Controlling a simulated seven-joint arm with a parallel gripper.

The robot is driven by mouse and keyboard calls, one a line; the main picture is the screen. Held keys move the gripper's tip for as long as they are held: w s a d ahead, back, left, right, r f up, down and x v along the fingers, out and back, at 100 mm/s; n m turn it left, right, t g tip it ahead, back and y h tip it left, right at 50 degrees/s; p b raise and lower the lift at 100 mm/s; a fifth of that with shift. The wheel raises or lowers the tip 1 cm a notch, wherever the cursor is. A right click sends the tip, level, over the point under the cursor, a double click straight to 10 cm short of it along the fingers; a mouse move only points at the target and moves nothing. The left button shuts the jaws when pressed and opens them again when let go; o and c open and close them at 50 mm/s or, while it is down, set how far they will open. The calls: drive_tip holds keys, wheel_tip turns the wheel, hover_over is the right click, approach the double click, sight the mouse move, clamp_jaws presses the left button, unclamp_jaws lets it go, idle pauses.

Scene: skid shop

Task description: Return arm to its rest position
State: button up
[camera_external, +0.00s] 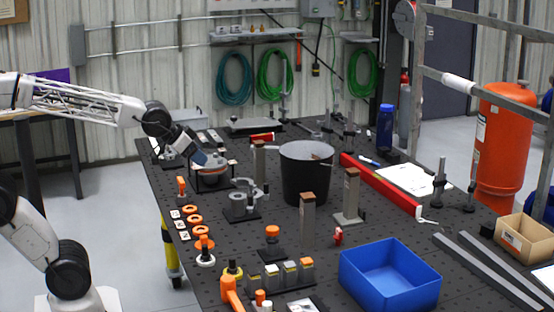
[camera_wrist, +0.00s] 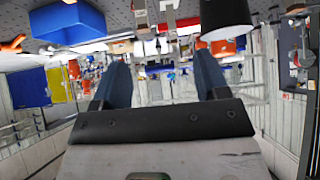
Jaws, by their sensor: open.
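My gripper (camera_external: 199,158) is at the end of my arm, which reaches in from the left over the far left part of the black table (camera_external: 160,172). In the external view it appears just above or in front of a grey and orange tool in a black stand (camera_external: 211,168); I cannot tell the exact gap. In the wrist view my gripper (camera_wrist: 161,72) shows two blue fingers spread wide apart, with nothing held between them. The wrist view looks upside down, with the table along its top.
A black bucket (camera_external: 306,180) stands mid-table, with upright posts (camera_external: 308,220) nearby. A blue bin (camera_external: 390,280) is at the front. Orange rings (camera_external: 190,209) and small parts line the left edge. A red bar (camera_external: 380,185) lies right.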

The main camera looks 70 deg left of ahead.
drive_tip(key=s+f+g, duration=0.2)
drive_tip(key=s+g, duration=0.1)
drive_tip(key=s, duration=1.6)
wheel_tip(320, 180, down, 9)
drive_tip(key=w+d+g, duration=0.1)
drive_tip(key=w+g, duration=0.1)
drive_tip(key=g, duration=0.1)
